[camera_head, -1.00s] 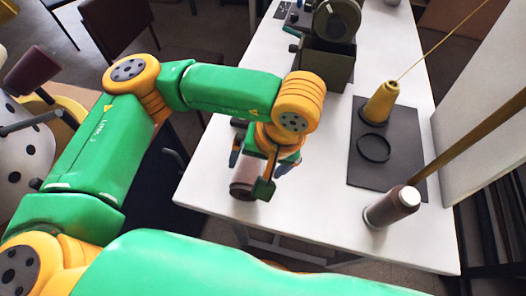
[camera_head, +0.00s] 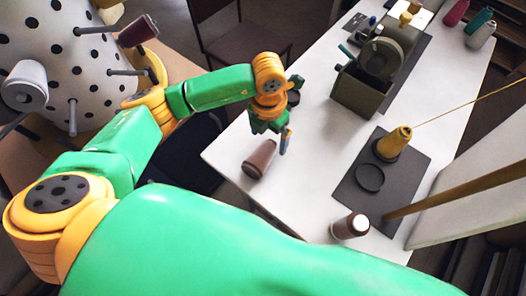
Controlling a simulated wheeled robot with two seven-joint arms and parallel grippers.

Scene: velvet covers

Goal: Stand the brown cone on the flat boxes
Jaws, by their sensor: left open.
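A brown cone (camera_head: 260,158) with a pale end is on the white table near its left edge; it looks tilted or lying, and I cannot tell which. My left gripper (camera_head: 283,138) is open and empty, just above and to the right of this cone, apart from it in the picture. A second brown cone (camera_head: 349,226) with a white end is at the table's front edge. No flat boxes are clearly recognisable; a dark flat slab (camera_head: 407,172) lies on the table, bearing a yellow cone (camera_head: 394,142) and a black ring (camera_head: 370,178). My right gripper is out of view.
A dark metal machine (camera_head: 372,78) stands on the table (camera_head: 315,130) behind the slab. A yellow thread runs right from the yellow cone. A brown pole and a pale panel (camera_head: 470,180) close off the right. A dotted white stand (camera_head: 65,45) with pegs holds other cones at left.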

